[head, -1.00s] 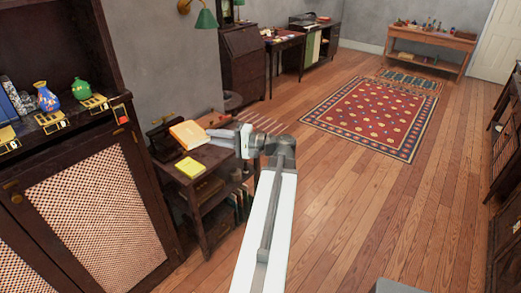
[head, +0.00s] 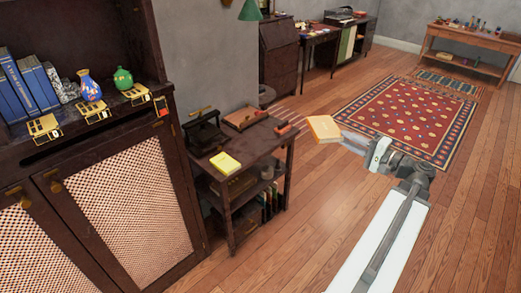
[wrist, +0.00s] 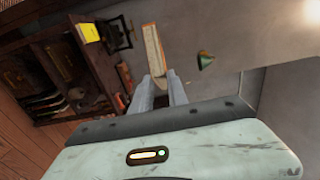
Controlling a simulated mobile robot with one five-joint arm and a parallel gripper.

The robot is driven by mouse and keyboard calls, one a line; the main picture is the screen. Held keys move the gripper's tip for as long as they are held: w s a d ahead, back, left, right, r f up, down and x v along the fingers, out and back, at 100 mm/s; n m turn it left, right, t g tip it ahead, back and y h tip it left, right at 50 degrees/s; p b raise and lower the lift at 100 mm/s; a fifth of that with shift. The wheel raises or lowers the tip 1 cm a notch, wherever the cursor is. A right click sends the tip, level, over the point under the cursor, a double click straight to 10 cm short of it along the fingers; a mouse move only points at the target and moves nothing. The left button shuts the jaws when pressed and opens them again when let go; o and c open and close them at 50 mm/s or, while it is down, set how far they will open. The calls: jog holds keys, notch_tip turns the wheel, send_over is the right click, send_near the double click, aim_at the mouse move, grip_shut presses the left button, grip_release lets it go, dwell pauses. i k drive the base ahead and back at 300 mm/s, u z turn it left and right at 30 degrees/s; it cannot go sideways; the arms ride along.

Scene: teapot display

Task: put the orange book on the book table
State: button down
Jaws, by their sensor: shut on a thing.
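The orange book (head: 323,129) is held in the air to the right of the small dark table, with floor and the rug's edge behind it in the head view. My gripper (head: 345,138) is shut on its right end. In the wrist view the book (wrist: 154,47) juts out beyond my gripper's fingers (wrist: 158,88), its pale page edge showing. The small dark table (head: 257,147), likely the book table, carries a yellow book (head: 225,162), a black device (head: 205,135) and a brown case (head: 245,115). It also shows in the wrist view (wrist: 88,65).
A tall dark cabinet (head: 180,215) with woven doors stands left of the table, holding blue books (head: 35,82) and two vases. A red patterned rug (head: 410,115) lies behind my arm. Wood floor (head: 290,235) is clear in front of the table.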

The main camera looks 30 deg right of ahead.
aim_at(252, 145)
jog(key=i, duration=1)
jog(key=z, duration=0.05)
